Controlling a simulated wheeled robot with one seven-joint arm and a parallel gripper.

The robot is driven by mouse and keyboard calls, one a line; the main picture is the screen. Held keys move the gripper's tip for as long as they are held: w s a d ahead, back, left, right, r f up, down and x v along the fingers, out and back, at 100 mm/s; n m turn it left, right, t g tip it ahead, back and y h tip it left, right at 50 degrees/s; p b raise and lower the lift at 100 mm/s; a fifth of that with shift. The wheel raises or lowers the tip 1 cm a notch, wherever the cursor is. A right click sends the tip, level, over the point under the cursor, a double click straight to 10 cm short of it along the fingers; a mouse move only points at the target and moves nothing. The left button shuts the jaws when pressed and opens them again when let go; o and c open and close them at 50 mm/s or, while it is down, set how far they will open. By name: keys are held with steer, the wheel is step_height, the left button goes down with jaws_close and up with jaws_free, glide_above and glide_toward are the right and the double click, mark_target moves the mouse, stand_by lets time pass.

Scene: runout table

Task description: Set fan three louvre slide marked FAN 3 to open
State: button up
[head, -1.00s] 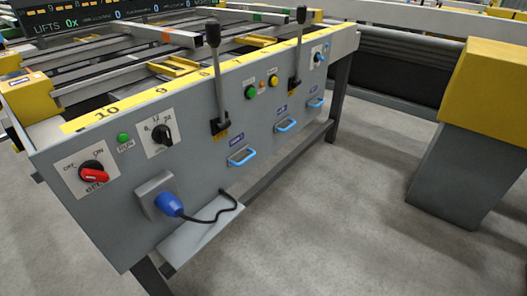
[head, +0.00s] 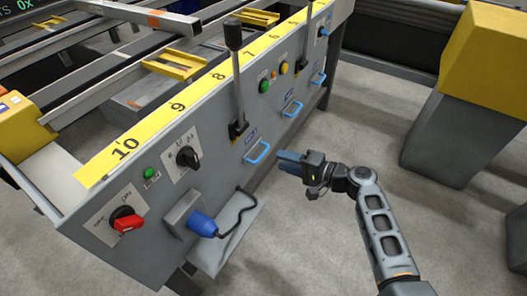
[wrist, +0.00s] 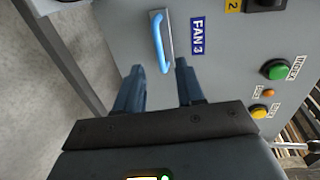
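The FAN 3 louvre slide shows as a light-blue handle (head: 257,151) low on the grey panel, nearest of the handles in the head view. In the wrist view the same handle (wrist: 158,42) is beside its blue FAN 3 label (wrist: 197,36). My gripper (head: 281,155) is just right of the handle in the head view, fingers toward the panel. In the wrist view my gripper (wrist: 159,68) is open and empty, its two fingers apart, with the handle's lower end showing between the tips. I see no contact. The slide's open or closed position cannot be read.
A black lever (head: 237,85) rises just left of the slide. A green INDEX button (wrist: 275,69) and a yellow button (wrist: 259,111) are close by. Another blue handle (head: 292,108) is farther along. A blue plug (head: 203,224) with a cable is at the near left.

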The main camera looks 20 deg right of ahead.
steer(key=b+x, duration=0.1)
steer(key=x, duration=0.5)
steer(key=shift+w+a+f, duration=0.2)
steer(key=shift+w+a, duration=0.05)
steer(key=shift+w, duration=0.05)
steer(key=shift+c, duration=0.2)
jaws_close()
